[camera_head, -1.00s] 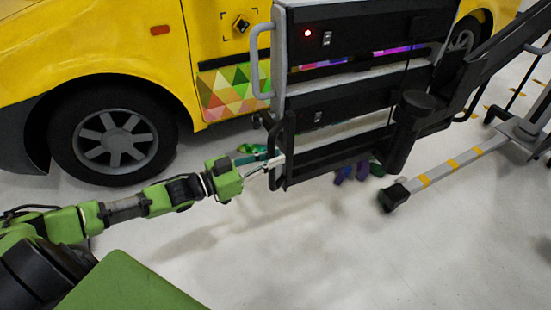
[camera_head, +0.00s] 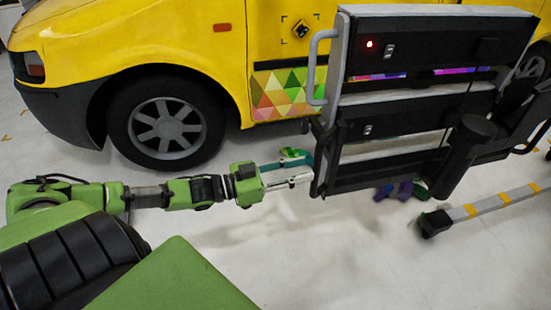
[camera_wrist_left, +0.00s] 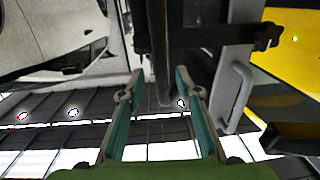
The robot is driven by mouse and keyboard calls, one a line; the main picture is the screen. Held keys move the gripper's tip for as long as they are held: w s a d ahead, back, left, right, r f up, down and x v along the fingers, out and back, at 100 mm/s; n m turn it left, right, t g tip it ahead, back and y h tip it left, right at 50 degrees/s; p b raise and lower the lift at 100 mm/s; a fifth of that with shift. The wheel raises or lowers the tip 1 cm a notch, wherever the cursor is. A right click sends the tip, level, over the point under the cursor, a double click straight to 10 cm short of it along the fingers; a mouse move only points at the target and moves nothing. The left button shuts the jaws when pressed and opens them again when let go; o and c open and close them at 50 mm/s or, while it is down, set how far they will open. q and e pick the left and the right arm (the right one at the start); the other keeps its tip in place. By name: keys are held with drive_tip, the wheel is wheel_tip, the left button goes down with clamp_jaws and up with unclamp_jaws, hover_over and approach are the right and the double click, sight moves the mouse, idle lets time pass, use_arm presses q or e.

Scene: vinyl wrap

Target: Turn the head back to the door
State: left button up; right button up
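The yellow van's side, with its door area (camera_head: 270,45), fills the upper part of the head view. A patch of colored triangles (camera_head: 280,95) and a small dark marked emblem (camera_head: 300,29) show on it. A black-and-grey panel machine (camera_head: 430,50) hides part of the van at the right. My left gripper (camera_head: 302,168) is at the machine's lower left edge. In the left wrist view my left gripper (camera_wrist_left: 158,78) has its teal fingers spread, with a dark bar (camera_wrist_left: 161,45) between them; contact cannot be told. My right gripper is not in view.
A grey handle (camera_head: 316,65) stands out from the machine's left side. A striped support leg (camera_head: 490,205) with a dark foot lies at the right. Purple and green items (camera_head: 400,189) lie on the floor below the machine. The white floor in front (camera_head: 330,260) is clear.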

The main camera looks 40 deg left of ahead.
use_arm(q)
drive_tip(key=v, duration=0.6)
drive_tip(key=shift+s+a, duration=0.25)
drive_tip(key=shift+s, duration=0.05)
drive_tip(key=shift+f, duration=0.15)
idle(0.7)
